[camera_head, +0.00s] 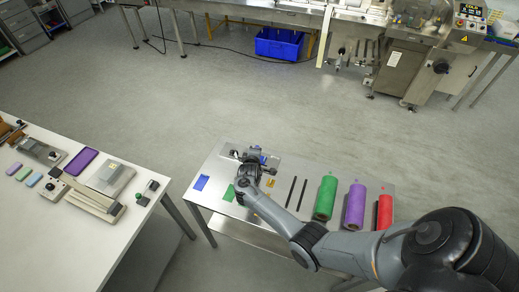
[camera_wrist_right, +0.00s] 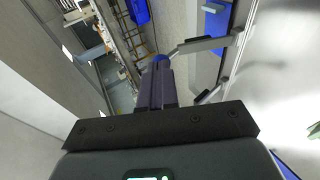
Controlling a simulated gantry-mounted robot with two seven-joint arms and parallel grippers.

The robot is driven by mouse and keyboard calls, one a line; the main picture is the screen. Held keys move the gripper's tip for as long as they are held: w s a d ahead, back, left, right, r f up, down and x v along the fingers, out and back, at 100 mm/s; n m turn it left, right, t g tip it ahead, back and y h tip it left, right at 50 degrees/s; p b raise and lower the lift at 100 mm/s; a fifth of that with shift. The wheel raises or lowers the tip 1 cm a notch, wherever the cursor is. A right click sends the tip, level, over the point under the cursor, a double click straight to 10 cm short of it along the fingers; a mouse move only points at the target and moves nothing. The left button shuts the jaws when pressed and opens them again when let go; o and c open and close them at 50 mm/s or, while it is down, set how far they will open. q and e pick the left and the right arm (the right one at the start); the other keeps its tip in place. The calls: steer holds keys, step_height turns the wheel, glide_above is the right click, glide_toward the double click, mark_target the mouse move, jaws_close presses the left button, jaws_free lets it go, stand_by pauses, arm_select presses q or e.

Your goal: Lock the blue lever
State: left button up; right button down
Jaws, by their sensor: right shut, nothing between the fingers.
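My right gripper (camera_head: 251,157) is over the far left part of the metal table, on the device there. In the right wrist view its two fingers (camera_wrist_right: 157,82) are together and empty. A blue rounded knob (camera_wrist_right: 161,58) shows right at the fingertips, with a grey rod running from it to the right; it looks like the blue lever. I cannot tell whether the fingers touch it. In the head view a small blue part (camera_head: 263,159) shows beside the gripper, and the gripper and arm hide most of the device. My left gripper is not in view.
The metal table (camera_head: 305,168) also holds green (camera_head: 326,197), purple (camera_head: 355,205) and red (camera_head: 384,211) rolls, and two black bars (camera_head: 297,193). A blue patch (camera_head: 201,183) lies at its left end. A white table (camera_head: 88,215) stands left. Open floor lies beyond.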

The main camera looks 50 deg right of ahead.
steer(key=d+y+p, duration=0.1)
steer(key=w+d+g+y+p, duration=0.1)
steer(key=d, duration=0.1)
steer(key=shift+r+y, duration=0.2)
steer(key=shift+y, duration=0.1)
steer(key=d+f+y+b, duration=0.1)
steer(key=d+y+b, duration=0.1)
steer(key=w+d+f+g+y+b, duration=0.1)
steer(key=d+y+b, duration=0.1)
steer(key=b, duration=0.1)
steer(key=d+f+m+g+y+b, duration=0.1)
steer(key=d+f+y+b, duration=0.1)
steer(key=b, duration=0.1)
steer(key=shift+w+y, duration=0.3)
steer(key=shift+w, duration=0.05)
steer(key=shift+d+f+g+b, duration=0.1)
steer(key=shift+d+g+b, duration=0.1)
steer(key=shift+g+b, duration=0.15)
steer(key=shift+w+d+f+b, duration=0.15)
steer(key=shift+d+f+b, duration=0.15)
steer(key=shift+b, duration=0.5)
steer(key=shift+d+f+b, duration=0.15)
steer(key=shift+f+b, duration=0.2)
steer(key=shift+b, duration=0.45)
steer(key=shift+w+d+f+b, duration=0.15)
steer(key=shift+d+f+b, duration=0.3)
steer(key=shift+b, duration=0.7)
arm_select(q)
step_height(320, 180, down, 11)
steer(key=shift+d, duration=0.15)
